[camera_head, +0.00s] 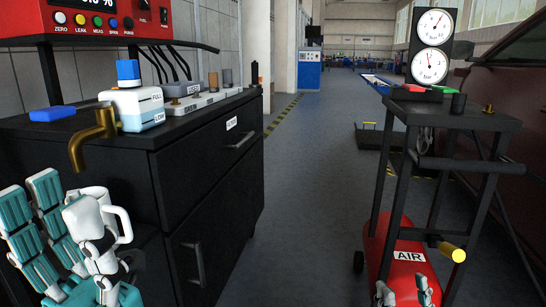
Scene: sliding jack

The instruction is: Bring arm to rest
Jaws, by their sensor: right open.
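My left gripper (80,230) is at the lower left, in front of the black cabinet. It has teal pads and white joints, and two teal-padded fingers point up. A white loop-shaped part (122,222) shows beside its white finger; I cannot tell whether it belongs to the gripper or is held. My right gripper (405,291) shows only as small white tips at the bottom edge, open, in front of the red air tank (408,262). The rest of the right arm is out of view.
The black cabinet (210,150) carries a brass spout (90,142), a white-and-blue bottle (135,105) and a red display unit (110,20). A black cart (450,118) with two gauges (430,67) stands right. A dark red vehicle (515,100) is beyond it. The floor between (310,200) is clear.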

